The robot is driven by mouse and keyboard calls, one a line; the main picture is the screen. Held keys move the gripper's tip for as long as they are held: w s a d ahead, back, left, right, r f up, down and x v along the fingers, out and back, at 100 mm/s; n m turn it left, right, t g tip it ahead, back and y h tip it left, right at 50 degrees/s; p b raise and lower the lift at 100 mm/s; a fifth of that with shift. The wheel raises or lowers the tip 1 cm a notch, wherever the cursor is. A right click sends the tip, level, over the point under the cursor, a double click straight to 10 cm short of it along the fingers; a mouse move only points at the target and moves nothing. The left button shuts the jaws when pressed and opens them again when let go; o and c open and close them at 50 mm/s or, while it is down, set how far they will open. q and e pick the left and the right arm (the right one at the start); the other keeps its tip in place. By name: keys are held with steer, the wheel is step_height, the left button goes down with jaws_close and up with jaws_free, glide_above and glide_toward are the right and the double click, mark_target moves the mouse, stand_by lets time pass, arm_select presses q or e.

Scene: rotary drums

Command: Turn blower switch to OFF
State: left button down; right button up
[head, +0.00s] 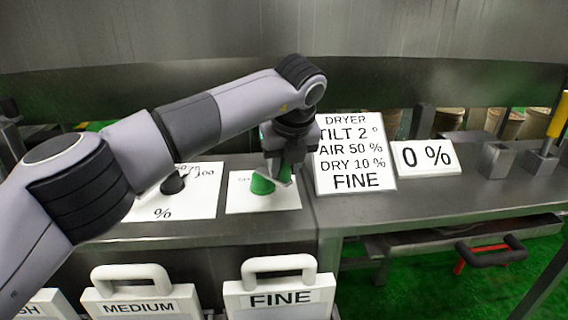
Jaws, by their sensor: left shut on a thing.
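A green knob (262,185) stands on a white plate (285,198) on the metal bench. The lettering on this plate is mostly hidden by my gripper and too small to read. My left gripper (277,175) points down at the plate and is shut on the green knob. The arm comes in from the left and hides part of the plate. The right gripper is not in view.
A black knob (172,184) sits on a percent-scale plate (200,208) to the left. A dryer sign (356,155) and a "0 %" sign (425,158) stand to the right. Handled MEDIUM (142,297) and FINE (280,293) panels stand in front.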

arm_select(q)
steer(key=c, duration=0.9)
jaws_free()
steer(key=shift+w, duration=0.1)
steer(key=shift+o, duration=0.2)
steer(key=shift+r, duration=0.1)
steer(key=v, duration=0.7)
steer(key=shift+d, duration=0.1)
